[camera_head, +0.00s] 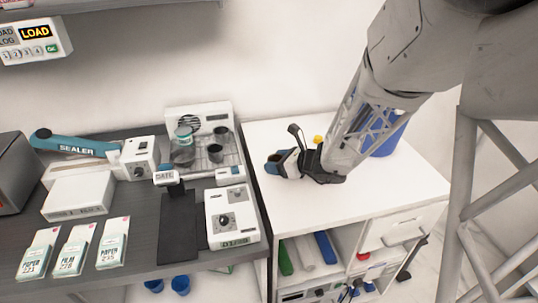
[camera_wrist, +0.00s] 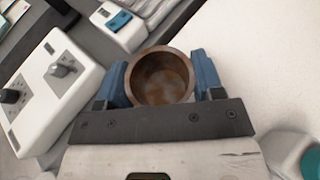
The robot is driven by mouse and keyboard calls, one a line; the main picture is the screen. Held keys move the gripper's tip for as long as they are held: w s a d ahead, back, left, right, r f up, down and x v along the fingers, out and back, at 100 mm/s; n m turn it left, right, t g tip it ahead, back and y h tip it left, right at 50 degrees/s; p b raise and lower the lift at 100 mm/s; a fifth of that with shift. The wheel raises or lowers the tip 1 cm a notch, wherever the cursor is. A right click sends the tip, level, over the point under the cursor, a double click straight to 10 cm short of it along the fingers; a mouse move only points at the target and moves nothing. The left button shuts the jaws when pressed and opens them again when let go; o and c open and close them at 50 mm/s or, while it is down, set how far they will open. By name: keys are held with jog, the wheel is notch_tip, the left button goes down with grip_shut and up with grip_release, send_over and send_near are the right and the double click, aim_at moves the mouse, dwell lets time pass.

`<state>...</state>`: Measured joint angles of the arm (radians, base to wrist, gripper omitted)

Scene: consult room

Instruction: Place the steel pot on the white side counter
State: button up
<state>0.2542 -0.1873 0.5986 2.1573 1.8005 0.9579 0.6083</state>
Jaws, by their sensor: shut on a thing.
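My gripper (camera_wrist: 160,90) is shut on the steel pot (camera_wrist: 160,78), with a blue finger pad against each side. The pot is a small round cup, open toward the wrist camera, with a brownish, apparently empty inside. In the head view my gripper (camera_head: 283,163) is over the left part of the white side counter (camera_head: 375,195), near its edge with the dark bench. The pot is mostly hidden by the fingers there. I cannot tell whether its base touches the counter. The counter top also shows on the right in the wrist view (camera_wrist: 265,70).
The dark bench (camera_head: 140,245) on the left holds a white tray machine (camera_head: 200,115) with several cups, and a control box (camera_head: 232,215). A blue container (camera_head: 385,142) stands behind my arm on the counter. The counter's front is clear. A white and teal item (camera_wrist: 300,155) is lower right.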

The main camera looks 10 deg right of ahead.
aim_at(272, 158)
jog(key=shift+w+f, duration=0.15)
jog(key=shift+w, duration=1.6)
jog(key=shift+w+f, duration=0.15)
jog(key=shift+w, duration=1.55)
jog(key=shift+f, duration=0.1)
jog(key=shift+f, duration=1.65)
jog(key=shift+f, duration=0.15)
jog(key=o, duration=0.9)
jog(key=shift+d+r, duration=0.1)
jog(key=shift+r, duration=0.1)
jog(key=shift+v, duration=5.95)
